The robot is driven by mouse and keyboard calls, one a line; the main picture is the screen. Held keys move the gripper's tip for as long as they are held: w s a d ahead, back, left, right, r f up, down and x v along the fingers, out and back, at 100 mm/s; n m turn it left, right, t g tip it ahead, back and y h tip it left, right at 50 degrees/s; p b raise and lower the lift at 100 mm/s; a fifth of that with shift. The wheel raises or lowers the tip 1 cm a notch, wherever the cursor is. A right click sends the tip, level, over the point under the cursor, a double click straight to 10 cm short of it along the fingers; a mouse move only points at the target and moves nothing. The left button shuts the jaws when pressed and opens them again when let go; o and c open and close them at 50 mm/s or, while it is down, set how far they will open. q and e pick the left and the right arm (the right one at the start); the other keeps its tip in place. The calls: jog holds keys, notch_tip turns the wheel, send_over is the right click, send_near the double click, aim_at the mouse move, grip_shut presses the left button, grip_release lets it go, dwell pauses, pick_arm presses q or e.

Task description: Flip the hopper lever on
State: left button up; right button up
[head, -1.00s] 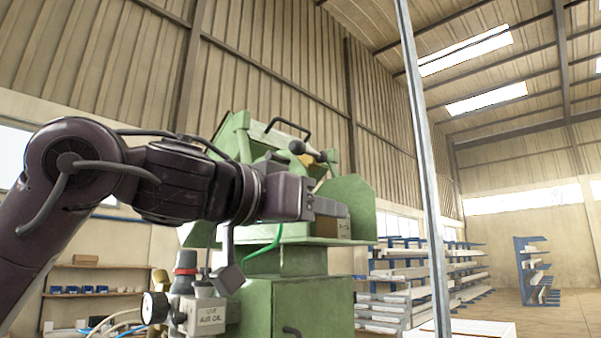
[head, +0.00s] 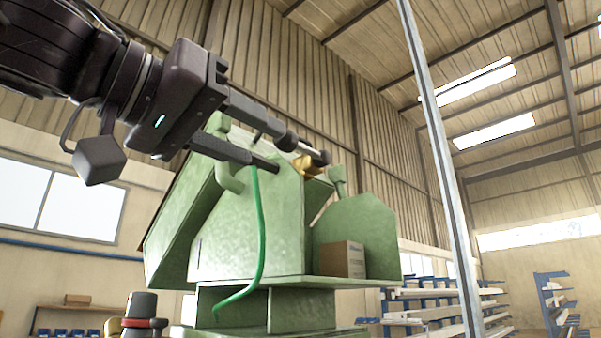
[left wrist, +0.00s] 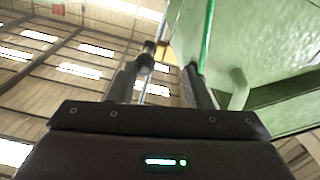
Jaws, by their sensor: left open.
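The green hopper machine (head: 255,225) stands in the middle of the head view. A dark-ended lever (head: 308,151) shows near its top, with a brass-coloured fitting (head: 307,167) beside it. My left gripper (head: 279,150) comes in from the upper left, open and empty, its fingers pointing at the lever. The upper finger overlaps the lever's near end, so I cannot tell whether they touch. In the left wrist view, the lever (left wrist: 147,62) lies in line with the left finger of the gripper (left wrist: 164,72), with the brass fitting just beyond. My right gripper is out of view.
A green hose (head: 259,230) hangs down the machine's front, passing behind the lower finger. A cardboard box (head: 342,259) sits on the machine's ledge. A grey post (head: 440,160) stands to the right, with shelving (head: 430,305) behind. Open air surrounds the arm at upper left.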

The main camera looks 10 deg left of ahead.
aim_at(289, 143)
pick_arm(q)
jog(key=shift+d+r, duration=0.2)
jog(key=shift+d, duration=0.1)
jog(key=p+x, duration=0.2)
jog(key=x, duration=0.1)
jog(key=d+p+x, duration=0.1)
jog(key=x, duration=0.1)
jog(key=shift+s+r, duration=0.15)
jog(key=shift+s, duration=0.15)
jog(key=shift+w, duration=0.2)
jog(key=shift+s, duration=0.45)
jog(key=shift+c, duration=0.7)
jog(key=shift+a, duration=0.15)
grip_shut()
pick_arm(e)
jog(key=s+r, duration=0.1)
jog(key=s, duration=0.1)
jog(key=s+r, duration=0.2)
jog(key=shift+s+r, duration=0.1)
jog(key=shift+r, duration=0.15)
